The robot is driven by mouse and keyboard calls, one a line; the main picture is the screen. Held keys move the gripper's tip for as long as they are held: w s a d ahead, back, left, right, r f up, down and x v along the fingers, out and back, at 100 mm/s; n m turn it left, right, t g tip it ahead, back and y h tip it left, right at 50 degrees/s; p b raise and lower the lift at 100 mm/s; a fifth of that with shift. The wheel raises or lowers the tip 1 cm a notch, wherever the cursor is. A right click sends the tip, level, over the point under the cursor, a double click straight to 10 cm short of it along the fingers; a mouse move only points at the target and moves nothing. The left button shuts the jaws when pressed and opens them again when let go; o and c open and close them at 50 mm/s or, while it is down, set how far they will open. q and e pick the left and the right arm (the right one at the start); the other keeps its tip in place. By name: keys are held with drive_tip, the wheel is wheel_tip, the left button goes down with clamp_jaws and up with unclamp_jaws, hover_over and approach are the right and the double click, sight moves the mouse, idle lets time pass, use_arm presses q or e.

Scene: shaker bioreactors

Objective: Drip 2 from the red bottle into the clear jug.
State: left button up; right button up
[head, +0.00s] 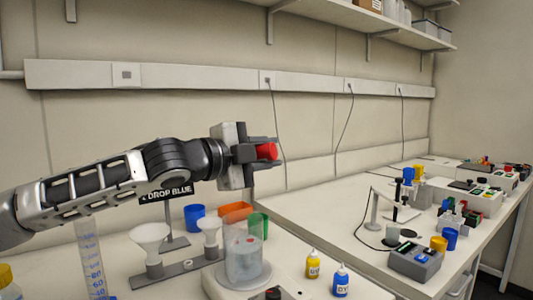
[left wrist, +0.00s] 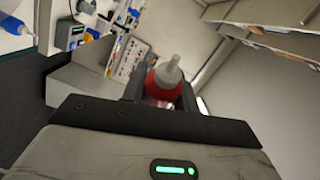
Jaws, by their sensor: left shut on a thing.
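My left gripper (head: 262,152) is raised above the bench and shut on the red bottle (head: 266,151). In the head view only a red part of the bottle shows between the fingers, and its tilt is hard to tell. In the left wrist view the red bottle (left wrist: 166,80) shows its pale nozzle pointing away from the palm. The clear jug (head: 243,262) stands on a white round-topped base on the bench, below the gripper and apart from it. Small reddish specks show in the jug. My right gripper is out of view.
A yellow dye bottle (head: 312,264) and a blue dye bottle (head: 341,280) stand right of the jug. Funnels on a stand (head: 150,243), a graduated cylinder (head: 92,260), and blue, orange and green containers are around it. A sign (head: 166,193) reads "DROP BLUE".

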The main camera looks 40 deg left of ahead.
use_arm(q)
drive_tip(key=shift+d+f+m+p, duration=0.25)
drive_tip(key=shift+m+p, duration=0.15)
drive_tip(key=shift+p, duration=0.15)
drive_tip(key=shift+d+f+m+g+p, duration=0.1)
drive_tip(key=shift+f+m+g+p, duration=0.2)
drive_tip(key=shift+p, duration=0.1)
drive_tip(key=shift+w+d+f+p, duration=0.1)
drive_tip(key=shift+w+d+p, duration=0.05)
drive_tip(key=shift+p, duration=0.45)
drive_tip(key=shift+d+m+y+p, duration=0.4)
drive_tip(key=shift+d+m+p, duration=0.15)
drive_tip(key=shift+p, duration=0.4)
drive_tip(key=shift+w+d+f+m+g+y+b, duration=0.15)
drive_tip(key=shift+d+f+m+g+b, duration=0.2)
drive_tip(key=shift+d, duration=0.3)
drive_tip(key=shift+w+d+f+m+g+y+b, duration=0.15)
drive_tip(key=shift+d+f+m+b, duration=0.2)
drive_tip(key=shift+d+b, duration=0.25)
drive_tip(key=shift+w+d+f+m+g+b, duration=0.15)
drive_tip(key=shift+d+f+m+g+b, duration=0.2)
drive_tip(key=shift+d, duration=0.35)
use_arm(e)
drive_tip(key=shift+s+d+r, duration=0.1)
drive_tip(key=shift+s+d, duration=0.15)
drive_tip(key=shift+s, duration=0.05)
use_arm(q)
drive_tip(key=shift+r, duration=0.15)
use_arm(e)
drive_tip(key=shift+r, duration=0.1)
